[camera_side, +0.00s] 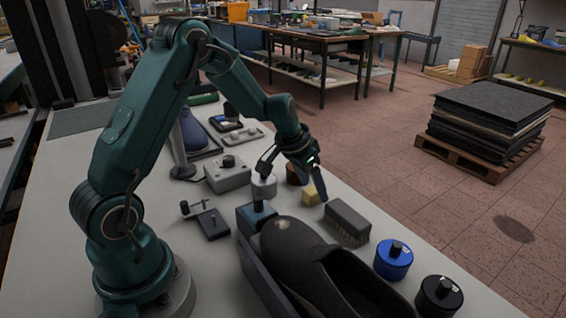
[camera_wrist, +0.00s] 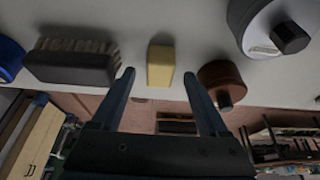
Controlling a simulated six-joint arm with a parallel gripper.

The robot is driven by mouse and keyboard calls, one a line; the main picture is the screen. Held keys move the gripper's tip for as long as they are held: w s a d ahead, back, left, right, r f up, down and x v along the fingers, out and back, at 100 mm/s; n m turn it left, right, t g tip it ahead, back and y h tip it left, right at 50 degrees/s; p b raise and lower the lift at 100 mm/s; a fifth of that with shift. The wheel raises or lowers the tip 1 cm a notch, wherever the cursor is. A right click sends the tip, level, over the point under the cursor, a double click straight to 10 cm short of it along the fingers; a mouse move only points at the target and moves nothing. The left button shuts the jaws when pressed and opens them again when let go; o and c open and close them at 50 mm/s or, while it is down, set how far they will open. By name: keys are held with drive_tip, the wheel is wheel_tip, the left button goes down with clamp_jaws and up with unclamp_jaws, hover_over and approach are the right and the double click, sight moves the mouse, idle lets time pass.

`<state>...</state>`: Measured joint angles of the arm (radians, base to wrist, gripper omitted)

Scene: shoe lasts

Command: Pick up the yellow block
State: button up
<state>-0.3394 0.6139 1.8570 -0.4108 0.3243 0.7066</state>
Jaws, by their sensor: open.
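The yellow block (camera_side: 311,196) lies on the light grey table, beside the dark brush in the side view. It also shows in the wrist view (camera_wrist: 160,66), upper middle, between the lines of my two fingers but beyond their tips. My gripper (camera_side: 292,188) hangs close to the block in the side view, with fingers spread. In the wrist view my gripper (camera_wrist: 158,77) is open and empty, with no finger touching the block. The exact height of the fingertips above the table is hard to tell.
A dark brush (camera_side: 347,223) and a brown round container (camera_wrist: 221,82) flank the block closely. A grey-white canister (camera_side: 264,186) stands left. A black shoe (camera_side: 325,270), a blue tin (camera_side: 393,260) and a black tin (camera_side: 438,297) stand in front.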

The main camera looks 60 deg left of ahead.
drive_tip(key=shift+x, duration=0.9)
clamp_jaws()
drive_tip(key=shift+r, duration=0.15)
wheel_tip(320, 180, up, 4)
drive_tip(key=shift+w+r, duration=0.1)
drive_tip(key=s+a+r, duration=0.2)
drive_tip(key=a, duration=0.1)
drive_tip(key=s+a+r, duration=0.2)
drive_tip(key=s+a, duration=0.1)
drive_tip(key=s+a+r, duration=0.2)
drive_tip(key=a, duration=0.1)
drive_tip(key=shift+s+r, duration=0.3)
drive_tip(key=shift+s, duration=0.1)
